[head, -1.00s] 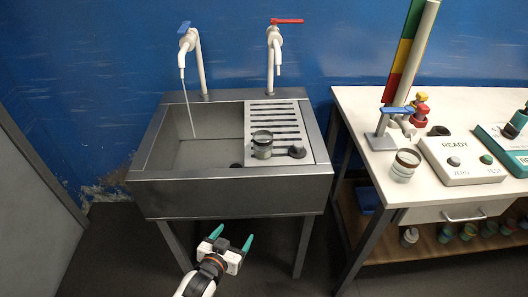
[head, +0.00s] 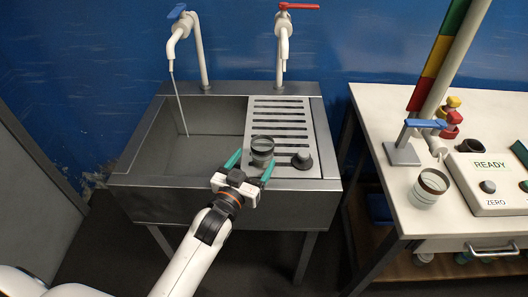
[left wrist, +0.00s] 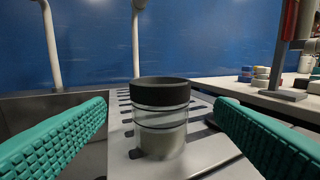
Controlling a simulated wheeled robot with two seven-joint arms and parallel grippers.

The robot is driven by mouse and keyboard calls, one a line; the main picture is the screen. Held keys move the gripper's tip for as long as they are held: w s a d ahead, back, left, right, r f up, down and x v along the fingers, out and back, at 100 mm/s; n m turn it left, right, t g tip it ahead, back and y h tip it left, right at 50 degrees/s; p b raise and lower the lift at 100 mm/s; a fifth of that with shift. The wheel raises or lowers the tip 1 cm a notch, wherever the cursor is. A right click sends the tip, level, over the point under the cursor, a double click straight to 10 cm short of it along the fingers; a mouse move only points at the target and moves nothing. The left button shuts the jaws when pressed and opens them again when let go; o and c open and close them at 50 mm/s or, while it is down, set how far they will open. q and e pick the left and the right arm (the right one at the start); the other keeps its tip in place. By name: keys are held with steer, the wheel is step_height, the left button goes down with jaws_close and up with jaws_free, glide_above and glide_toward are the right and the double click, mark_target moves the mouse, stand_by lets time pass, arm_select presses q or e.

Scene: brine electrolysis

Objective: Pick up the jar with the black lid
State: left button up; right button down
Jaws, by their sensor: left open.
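A clear jar with a black band around its top (head: 262,148) stands upright on the slotted drainboard of the sink. It also shows large in the middle of the left wrist view (left wrist: 160,118), with pale contents low down. My left gripper (head: 250,167) is open, its teal fingers pointing at the jar from the front. In the left wrist view one finger is to each side of the jar, with gaps between; the fingers do not touch it. My right gripper is in neither view.
A dark round stopper-like piece (head: 301,160) sits right of the jar. The sink basin (head: 205,130) is left, under a running blue-handled tap (head: 182,28). A red-handled tap (head: 284,35) stands behind. The bench at right holds another jar (head: 429,188) and a READY box (head: 490,180).

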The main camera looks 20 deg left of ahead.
mark_target(266, 141)
arm_select(q)
steer(key=shift+w+d, duration=0.15)
steer(key=shift+w, duration=1.7)
steer(key=w, duration=0.2)
steer(key=w+p, duration=0.1)
steer(key=shift+w+d, duration=0.3)
steer(key=shift+w+f, duration=0.1)
steer(key=shift+w, duration=0.35)
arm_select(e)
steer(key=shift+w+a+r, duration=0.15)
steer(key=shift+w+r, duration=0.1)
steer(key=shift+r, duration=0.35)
arm_select(q)
steer(key=shift+s, duration=0.1)
steer(key=c, duration=1.2)
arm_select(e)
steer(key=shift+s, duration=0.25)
